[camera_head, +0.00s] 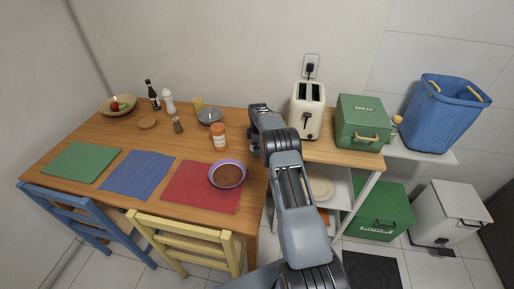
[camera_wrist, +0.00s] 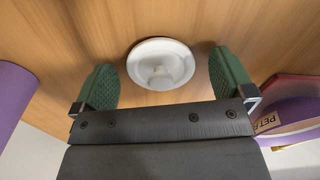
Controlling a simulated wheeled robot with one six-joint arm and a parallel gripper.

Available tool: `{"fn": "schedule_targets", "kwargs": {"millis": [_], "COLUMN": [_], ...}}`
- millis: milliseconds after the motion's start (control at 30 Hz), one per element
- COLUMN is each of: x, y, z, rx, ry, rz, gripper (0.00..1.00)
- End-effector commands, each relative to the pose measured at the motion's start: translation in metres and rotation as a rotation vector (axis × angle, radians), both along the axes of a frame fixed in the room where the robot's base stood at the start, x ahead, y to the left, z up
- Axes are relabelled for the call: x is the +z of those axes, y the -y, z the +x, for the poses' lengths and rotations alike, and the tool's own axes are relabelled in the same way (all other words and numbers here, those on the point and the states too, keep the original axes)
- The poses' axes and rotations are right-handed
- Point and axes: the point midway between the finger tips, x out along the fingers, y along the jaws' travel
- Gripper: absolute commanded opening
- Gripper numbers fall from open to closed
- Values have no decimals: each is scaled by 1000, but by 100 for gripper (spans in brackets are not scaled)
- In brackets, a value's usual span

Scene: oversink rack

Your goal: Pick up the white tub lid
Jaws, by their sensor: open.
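The white tub lid (camera_wrist: 160,52) shows in the wrist view as a round white disc with a raised knob in its middle. It lies on the wooden table top (camera_wrist: 60,30). My gripper (camera_wrist: 163,82) is open, with one green padded finger on each side of the lid and a gap to its rim on both sides. I cannot tell how far the fingers are above the table. In the head view my arm reaches over the table's right part, and I cannot make out the lid there.
A purple bowl (camera_head: 227,174) on the red mat (camera_head: 190,189), an orange-and-white jar (camera_head: 219,138) and a grey bowl (camera_head: 209,117) stand left of my arm. The toaster (camera_head: 307,112) and green bread box (camera_head: 362,124) stand right. Purple items show at both wrist-view edges.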

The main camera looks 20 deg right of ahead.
Motion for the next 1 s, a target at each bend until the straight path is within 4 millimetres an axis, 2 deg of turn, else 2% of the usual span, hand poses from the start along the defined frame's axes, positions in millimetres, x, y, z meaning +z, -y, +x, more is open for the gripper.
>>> {"fn": "schedule_targets", "kwargs": {"millis": [233, 767, 1000], "x": [-1, -1, -1], "y": [0, 0, 0], "z": [0, 0, 0], "rx": [0, 0, 0], "ry": [1, 1, 1], "rz": [0, 0, 0], "gripper": [100, 49, 48]}}
